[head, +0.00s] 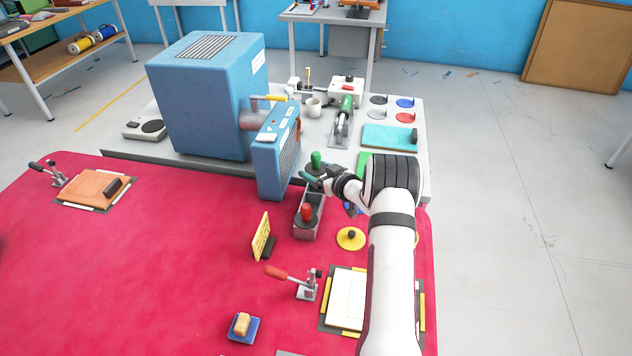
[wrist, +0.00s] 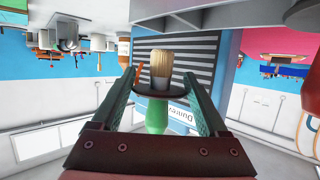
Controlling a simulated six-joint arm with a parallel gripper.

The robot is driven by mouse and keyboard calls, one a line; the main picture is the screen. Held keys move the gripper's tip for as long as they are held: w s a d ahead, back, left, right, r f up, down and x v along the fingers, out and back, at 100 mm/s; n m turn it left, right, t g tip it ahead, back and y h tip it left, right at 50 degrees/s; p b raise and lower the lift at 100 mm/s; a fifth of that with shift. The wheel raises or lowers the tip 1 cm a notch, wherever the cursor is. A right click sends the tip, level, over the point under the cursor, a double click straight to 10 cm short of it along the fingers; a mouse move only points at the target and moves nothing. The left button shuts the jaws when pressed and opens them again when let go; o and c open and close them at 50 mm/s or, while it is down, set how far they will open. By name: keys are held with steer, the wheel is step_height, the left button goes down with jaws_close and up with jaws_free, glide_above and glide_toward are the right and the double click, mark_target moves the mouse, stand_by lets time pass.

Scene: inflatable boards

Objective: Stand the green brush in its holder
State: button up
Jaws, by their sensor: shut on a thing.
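The green brush (head: 317,159) is upright in my gripper (head: 312,178), over the far end of the grey holder (head: 312,222). In the wrist view the brush (wrist: 157,115) sits between my two teal fingers, with its dark collar and pale bristles (wrist: 162,70) in sight. That view looks inverted, so the bristles point down. They show bare and appear clear of the holder, whose grey edge seems to lie at the top. The red brush (head: 307,212) stands in the holder's near end. My gripper hides part of the far end.
A blue panel box (head: 274,150) stands close left of the holder, by a large blue machine (head: 205,100). A yellow sign (head: 261,238) and a yellow disc (head: 351,238) stand near it. The red mat (head: 130,270) is mostly free at left.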

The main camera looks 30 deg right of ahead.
steer(key=shift+f, duration=1.95)
steer(key=shift+f, duration=0.3)
steer(key=shift+f, duration=0.25)
steer(key=o, duration=1.2)
steer(key=shift+o, duration=0.2)
steer(key=shift+r, duration=0.15)
steer(key=r+v, duration=0.1)
steer(key=v, duration=1.1)
steer(key=s+a+r+m+g+h, duration=0.4)
steer(key=a+r+g, duration=0.2)
steer(key=a+r, duration=0.35)
steer(key=s+a+r+g+y, duration=0.2)
steer(key=s+a+g+y, duration=0.1)
steer(key=s+a, duration=0.8)
steer(key=s+a+r+m+g+y, duration=0.1)
steer(key=s+a+g, duration=0.4)
steer(key=s+a, duration=0.7)
steer(key=s+r+y, duration=0.1)
steer(key=s, duration=0.4)
steer(key=shift+a+m+y, duration=0.2)
steer(key=shift+m+y, duration=0.1)
steer(key=shift+y, duration=0.1)
